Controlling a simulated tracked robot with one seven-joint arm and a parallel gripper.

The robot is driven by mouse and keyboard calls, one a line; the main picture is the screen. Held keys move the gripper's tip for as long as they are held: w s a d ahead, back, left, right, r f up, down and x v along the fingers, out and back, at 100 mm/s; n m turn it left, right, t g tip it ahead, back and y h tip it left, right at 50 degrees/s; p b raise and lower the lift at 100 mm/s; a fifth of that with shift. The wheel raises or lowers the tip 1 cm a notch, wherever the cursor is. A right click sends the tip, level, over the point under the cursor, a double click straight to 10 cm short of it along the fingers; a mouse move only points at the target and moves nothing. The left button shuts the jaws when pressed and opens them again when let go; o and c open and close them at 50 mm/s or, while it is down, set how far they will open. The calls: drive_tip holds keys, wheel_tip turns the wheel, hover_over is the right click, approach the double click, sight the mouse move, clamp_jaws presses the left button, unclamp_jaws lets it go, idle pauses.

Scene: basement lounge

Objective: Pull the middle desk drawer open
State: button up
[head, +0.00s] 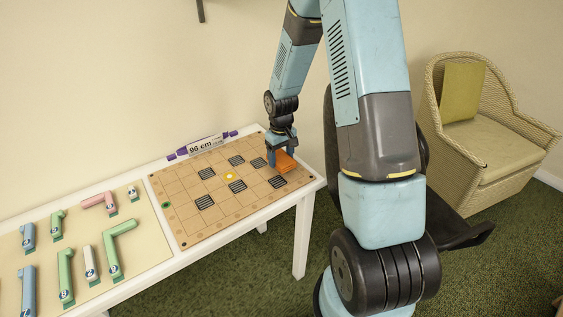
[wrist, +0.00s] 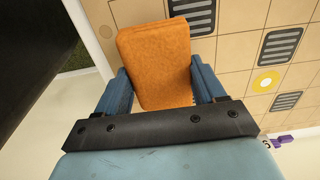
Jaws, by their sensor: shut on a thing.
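No desk drawer shows in either view. My gripper (head: 280,155) is at the right end of a white table (head: 312,184), over a tan grid board (head: 190,182). It is shut on an orange block (head: 286,163). In the wrist view the block (wrist: 158,60) sits between the two blue fingers of my gripper (wrist: 162,78). The block is at the board's corner region; I cannot tell whether it touches the board.
The board has several dark slatted squares and a yellow-marked square (wrist: 267,81). A purple-ended "96 cm" bar (head: 205,145) lies behind it. Several numbered coloured pieces rest on a pale panel (head: 140,225) at left. A wicker chair (head: 500,165) stands at right. Green carpet shows below.

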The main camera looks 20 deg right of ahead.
sight(281, 157)
drive_tip(key=shift+f, duration=1.2)
drive_tip(key=shift+f, duration=0.35)
drive_tip(key=o, duration=1.1)
